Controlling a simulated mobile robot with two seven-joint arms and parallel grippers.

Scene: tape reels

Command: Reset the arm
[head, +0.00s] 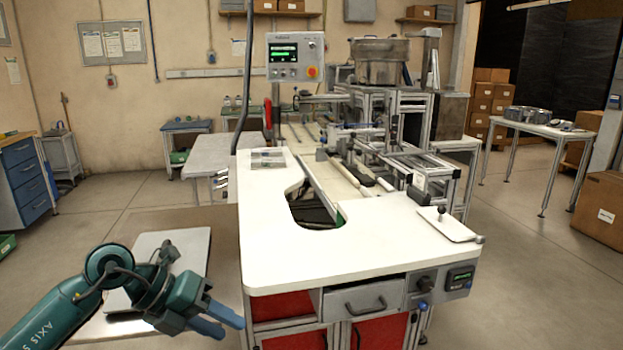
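My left gripper (230,327) is at the lower left on the end of my teal arm. Its two blue fingers point right and slightly down, with a gap between them and nothing held. It is in front of the left side of the white workbench (330,258), near a low surface with a pale grey panel (190,258) on it. My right arm and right gripper are not in view.
A machine with a control box (295,57) stands behind the workbench, which has a cut-out and a drawer (363,301). A table (548,130) at the right holds round metallic items (527,114). Cardboard boxes (600,205) stand at right.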

